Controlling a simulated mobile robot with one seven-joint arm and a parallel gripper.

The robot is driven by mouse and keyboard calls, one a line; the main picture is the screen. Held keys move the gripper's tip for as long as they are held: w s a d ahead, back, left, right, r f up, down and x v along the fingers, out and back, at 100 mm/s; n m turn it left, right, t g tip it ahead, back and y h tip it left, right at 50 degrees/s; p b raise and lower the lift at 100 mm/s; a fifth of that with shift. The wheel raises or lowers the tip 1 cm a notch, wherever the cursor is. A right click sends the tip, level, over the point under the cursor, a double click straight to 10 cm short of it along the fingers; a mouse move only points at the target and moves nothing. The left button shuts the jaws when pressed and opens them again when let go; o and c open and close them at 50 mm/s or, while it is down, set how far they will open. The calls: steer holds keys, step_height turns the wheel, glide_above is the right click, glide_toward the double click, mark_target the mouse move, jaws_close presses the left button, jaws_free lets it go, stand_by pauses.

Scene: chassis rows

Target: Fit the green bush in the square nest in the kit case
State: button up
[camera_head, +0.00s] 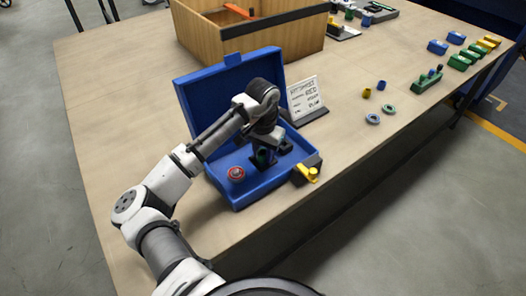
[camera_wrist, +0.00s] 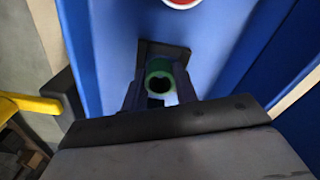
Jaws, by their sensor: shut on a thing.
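The blue kit case (camera_head: 237,192) lies open on the table, its lid raised at the back. My gripper (camera_head: 264,158) is inside the case area, pointing down. In the wrist view my gripper (camera_wrist: 158,92) is shut on the green bush (camera_wrist: 160,66), a short hollow green cylinder seen from its open end. The dark square nest (camera_wrist: 178,52) shows right behind and around the bush. I cannot tell whether the bush is in the nest or just above it. In the head view the bush (camera_head: 262,156) is mostly hidden by my gripper.
A red round part (camera_head: 236,174) sits in the case, left of my gripper. A black and yellow piece (camera_head: 308,172) is at the case's right side. A printed card (camera_head: 307,97) stands behind. A wooden box (camera_head: 250,38) is farther back. Loose rings (camera_head: 373,118) lie to the right.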

steer(key=o, duration=1)
steer(key=shift+s+a+f, duration=0.1)
steer(key=shift+s+f, duration=0.05)
steer(key=shift+f, duration=0.5)
steer(key=shift+d+r, duration=0.25)
steer(key=shift+r, duration=0.15)
step_height(320, 180, up, 14)
steer(key=shift+a+r+b, duration=0.2)
steer(key=shift+a+b, duration=0.1)
steer(key=shift+a, duration=0.15)
